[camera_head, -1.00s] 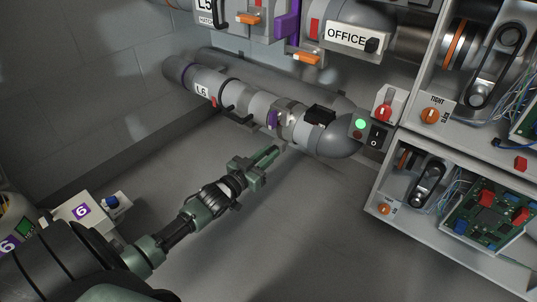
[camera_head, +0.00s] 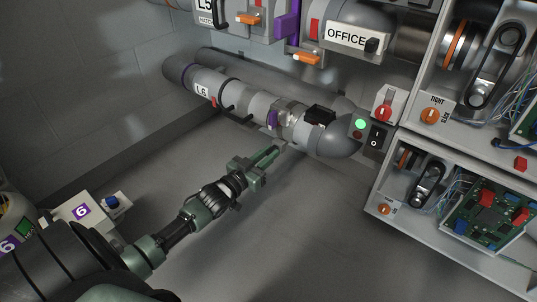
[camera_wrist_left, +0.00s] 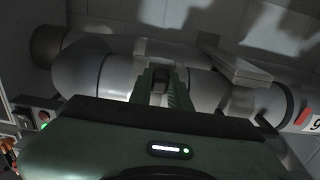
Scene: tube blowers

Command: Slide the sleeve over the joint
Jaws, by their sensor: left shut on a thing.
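The L6 pipe (camera_head: 203,91) runs along the wall to a grey elbow (camera_head: 335,141) at its right end. A grey sleeve (camera_head: 260,104) sits around this pipe, just left of the joint (camera_head: 291,112), where a purple piece (camera_head: 272,118) and bright metal show. My left gripper (camera_head: 277,150) reaches up to the pipe from below, at the joint. In the left wrist view its fingers (camera_wrist_left: 161,86) are shut on a small dark tab (camera_wrist_left: 160,76) in front of the pipe. The fingers partly hide the grip, and I cannot tell exactly how the tab joins the sleeve. My right gripper is not in view.
A black box (camera_head: 320,114) sits on the pipe near the elbow. A switch panel with a green light (camera_head: 360,124) stands beside it. Shelves with circuit boards (camera_head: 490,215) fill the right. Above hangs the OFFICE pipe (camera_head: 346,37). The floor below the pipe is clear.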

